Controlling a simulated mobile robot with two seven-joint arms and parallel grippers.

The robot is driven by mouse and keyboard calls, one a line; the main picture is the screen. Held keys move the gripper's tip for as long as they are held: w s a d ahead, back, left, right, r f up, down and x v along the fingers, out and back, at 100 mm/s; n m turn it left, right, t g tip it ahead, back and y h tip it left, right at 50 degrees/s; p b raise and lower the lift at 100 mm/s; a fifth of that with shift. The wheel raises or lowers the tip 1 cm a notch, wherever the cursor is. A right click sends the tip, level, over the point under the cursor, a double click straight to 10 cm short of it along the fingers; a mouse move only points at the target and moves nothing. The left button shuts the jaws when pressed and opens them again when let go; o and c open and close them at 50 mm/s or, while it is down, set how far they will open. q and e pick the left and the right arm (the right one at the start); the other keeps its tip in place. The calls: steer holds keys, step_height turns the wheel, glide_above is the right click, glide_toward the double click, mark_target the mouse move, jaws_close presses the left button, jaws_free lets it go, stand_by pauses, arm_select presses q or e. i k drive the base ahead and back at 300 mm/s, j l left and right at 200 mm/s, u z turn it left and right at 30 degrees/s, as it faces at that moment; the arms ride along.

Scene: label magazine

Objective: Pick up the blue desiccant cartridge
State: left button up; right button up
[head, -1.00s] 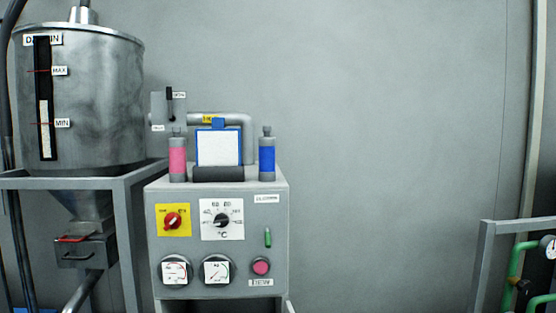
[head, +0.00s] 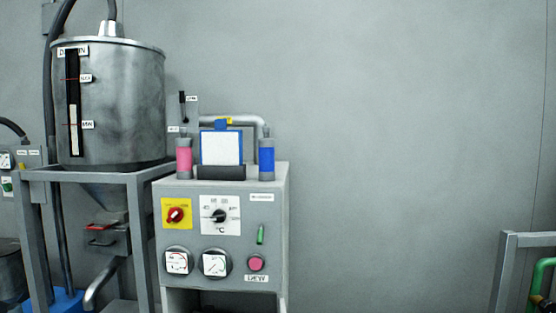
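The blue desiccant cartridge (head: 266,158) stands upright on the right end of the top of a grey control cabinet (head: 273,219). It has a blue band between grey ends and a small knob on top. A similar pink cartridge (head: 184,158) stands upright at the left end of the cabinet top. Neither of my grippers is in the head view.
A metal hopper (head: 120,110) on a frame is left. A grey railing (head: 505,270) stands far right. The wall between is bare.

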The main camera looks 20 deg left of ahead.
mark_target(266, 145)
steer(key=i+l, duration=0.1)
steer(key=l, duration=0.3)
steer(key=i+l, duration=0.15)
steer(key=l, duration=0.2)
steer(key=i+l+u, duration=0.15)
steer(key=i+l, duration=0.45)
steer(key=l, duration=0.05)
